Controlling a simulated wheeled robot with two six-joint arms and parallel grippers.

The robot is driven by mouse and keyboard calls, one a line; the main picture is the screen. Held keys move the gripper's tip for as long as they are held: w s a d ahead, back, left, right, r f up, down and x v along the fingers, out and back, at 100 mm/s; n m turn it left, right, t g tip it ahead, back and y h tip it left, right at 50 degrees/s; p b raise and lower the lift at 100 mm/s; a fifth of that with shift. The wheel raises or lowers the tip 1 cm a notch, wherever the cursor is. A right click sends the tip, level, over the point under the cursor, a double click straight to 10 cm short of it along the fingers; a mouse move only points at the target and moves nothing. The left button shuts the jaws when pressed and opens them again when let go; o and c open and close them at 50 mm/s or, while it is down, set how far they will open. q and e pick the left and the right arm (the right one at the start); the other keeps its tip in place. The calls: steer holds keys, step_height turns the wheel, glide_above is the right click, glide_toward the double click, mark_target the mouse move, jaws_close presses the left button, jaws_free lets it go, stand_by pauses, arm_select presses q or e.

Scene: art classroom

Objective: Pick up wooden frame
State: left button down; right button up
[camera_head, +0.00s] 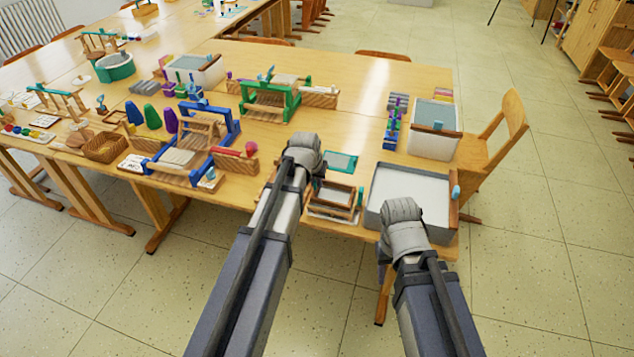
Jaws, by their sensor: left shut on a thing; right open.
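A small wooden frame (338,190) is at the front edge of the table, over a pale sheet or tray, just right of my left arm. My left gripper (304,156) is at the frame's left side and is shut on it; its wrist hides the fingertips and the exact grip. I cannot tell whether the frame is lifted or resting. My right gripper (402,215) is open, over the front of a grey-white tub to the right of the frame; its fingers are mostly hidden by the wrist.
The grey-white tub (374,190) stands at the table's right front corner. A teal-edged screen (341,162) lies behind the frame. Green (270,100) and blue (205,125) looms stand to the left. A wooden chair (492,145) is at the right. The table middle (350,110) is mostly clear.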

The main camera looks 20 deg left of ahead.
arm_select(q)
step_height(320, 180, up, 8)
steer(key=p, duration=0.7)
steer(key=shift+r, duration=0.25)
